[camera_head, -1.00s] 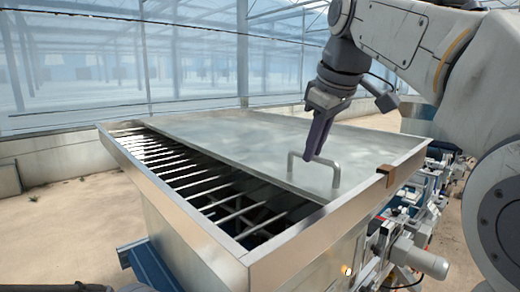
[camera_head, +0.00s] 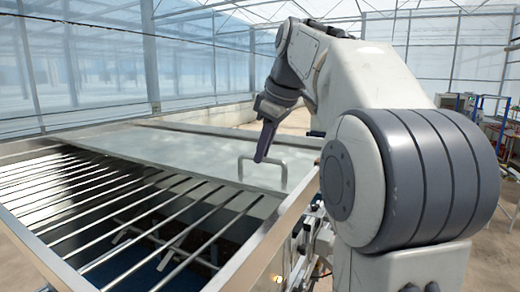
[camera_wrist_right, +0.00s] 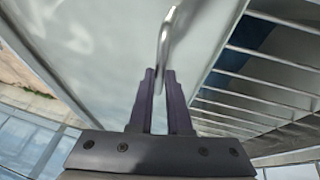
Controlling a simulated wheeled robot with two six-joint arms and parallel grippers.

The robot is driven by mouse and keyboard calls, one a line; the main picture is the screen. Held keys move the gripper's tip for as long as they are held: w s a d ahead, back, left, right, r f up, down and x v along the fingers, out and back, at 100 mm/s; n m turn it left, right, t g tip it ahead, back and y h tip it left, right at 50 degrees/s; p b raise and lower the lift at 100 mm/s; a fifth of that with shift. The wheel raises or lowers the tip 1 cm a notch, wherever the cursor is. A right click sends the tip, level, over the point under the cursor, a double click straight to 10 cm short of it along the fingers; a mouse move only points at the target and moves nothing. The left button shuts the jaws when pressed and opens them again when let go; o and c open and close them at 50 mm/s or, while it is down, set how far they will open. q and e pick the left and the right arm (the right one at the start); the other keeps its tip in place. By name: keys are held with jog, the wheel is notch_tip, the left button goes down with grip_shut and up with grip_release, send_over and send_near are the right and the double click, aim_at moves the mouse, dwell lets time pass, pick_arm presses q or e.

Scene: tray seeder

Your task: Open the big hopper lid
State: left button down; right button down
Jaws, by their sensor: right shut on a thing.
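The big hopper lid (camera_head: 180,145) is a flat grey metal sheet lying over the far part of the hopper (camera_head: 262,240). The near part of the hopper is uncovered, with its bars showing. A bent-rod handle (camera_head: 283,174) stands on the lid near its right side. My right gripper (camera_head: 262,157) reaches down at the handle, with its dark purple fingers shut on it. In the right wrist view the handle (camera_wrist_right: 166,42) runs between the two fingers (camera_wrist_right: 160,88), and the lid (camera_wrist_right: 85,55) fills the left. My left gripper is out of view.
Parallel metal bars (camera_head: 130,215) span the open hopper mouth over a dark inside. A raised metal rim surrounds it. Shelving with items (camera_head: 490,120) stands at the far right. Greenhouse walls stand behind.

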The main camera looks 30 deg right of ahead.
jog(key=c, duration=0.9)
grip_release()
jog(key=shift+o, duration=0.2)
jog(key=p+v, duration=0.1)
jog(key=v, duration=0.9)
jog(key=shift+r, duration=0.25)
jog(key=shift+s, duration=0.1)
